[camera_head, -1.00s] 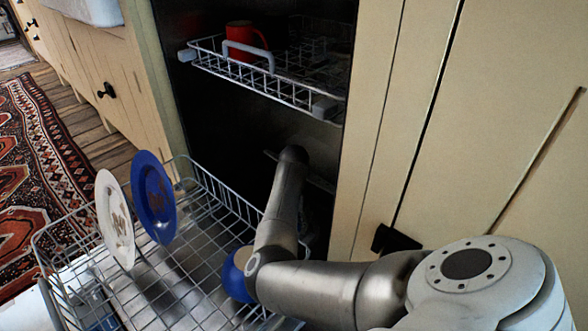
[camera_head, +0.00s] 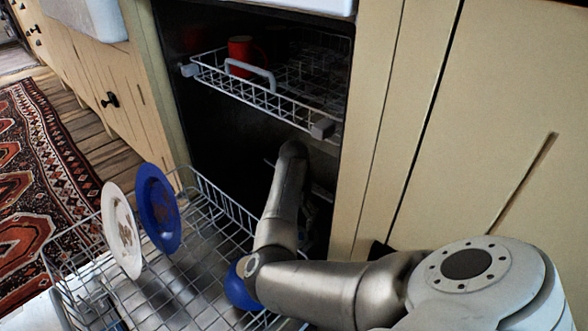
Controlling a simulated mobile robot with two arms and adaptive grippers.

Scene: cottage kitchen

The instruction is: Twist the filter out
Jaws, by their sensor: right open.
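The filter cannot be made out; the dark floor of the open dishwasher (camera_head: 215,130) is hidden in shadow and behind the lower rack and my right arm. My right arm comes in from the right, bends over the lower rack and reaches into the dark cavity. My right gripper (camera_head: 311,217) shows only dimly there, behind the forearm at the right side of the opening. It is open, and nothing can be seen between its fingers. My left gripper is not in view.
The lower rack (camera_head: 215,197) is pulled out, holding a white plate (camera_head: 121,230), a blue plate (camera_head: 158,208) and a blue round item (camera_head: 238,287) beside my arm. The upper rack (camera_head: 262,92) with a red mug (camera_head: 241,55) hangs above. Cabinet fronts (camera_head: 480,130) stand close on the right.

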